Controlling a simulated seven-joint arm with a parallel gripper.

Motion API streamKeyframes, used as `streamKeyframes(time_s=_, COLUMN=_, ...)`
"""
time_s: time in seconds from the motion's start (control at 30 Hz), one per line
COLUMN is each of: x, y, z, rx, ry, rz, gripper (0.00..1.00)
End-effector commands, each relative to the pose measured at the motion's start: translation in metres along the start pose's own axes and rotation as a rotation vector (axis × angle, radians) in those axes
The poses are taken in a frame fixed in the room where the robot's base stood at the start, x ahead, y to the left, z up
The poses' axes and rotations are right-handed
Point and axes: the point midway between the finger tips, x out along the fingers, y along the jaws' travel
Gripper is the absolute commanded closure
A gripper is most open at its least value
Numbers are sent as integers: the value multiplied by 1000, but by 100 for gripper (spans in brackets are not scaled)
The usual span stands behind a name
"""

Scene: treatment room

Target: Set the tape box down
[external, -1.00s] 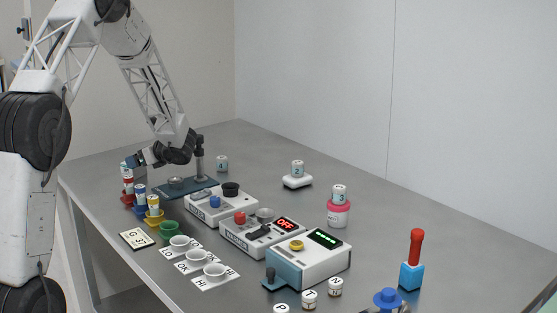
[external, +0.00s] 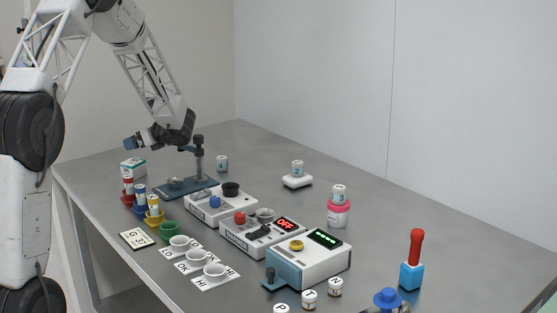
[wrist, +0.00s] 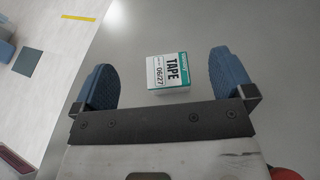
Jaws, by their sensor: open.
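The tape box (wrist: 168,72) is a small white carton with a green band, marked TAPE and 06/27. It rests on the grey table (wrist: 185,28) in the wrist view. In the external view the tape box (external: 133,167) is at the table's far left end, behind the red-banded stack. My gripper (wrist: 164,82) has its two blue fingers wide apart, one on each side of the box, with clear gaps to it. In the external view my gripper (external: 130,144) is above the box, apart from it.
Red, blue and yellow cups holding small cylinders (external: 128,188) stand close in front of the box. A blue stand with a post (external: 186,189) is to its right. White control boxes (external: 261,234) and several white cups (external: 196,258) are nearer. The table's left edge is close to the box.

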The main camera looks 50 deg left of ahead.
Motion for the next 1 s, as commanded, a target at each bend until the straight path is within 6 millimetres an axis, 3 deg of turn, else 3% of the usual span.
streamKeyframes(time_s=0.67, x=-8, y=2, z=2, rx=-15, ry=8, rz=0, gripper=0)
streamKeyframes(time_s=0.87, x=-42, y=15, z=11, rx=-83, ry=48, rz=2, gripper=0)
streamKeyframes(time_s=1.0, x=-82, y=32, z=18, rx=-164, ry=102, rz=8, gripper=0)
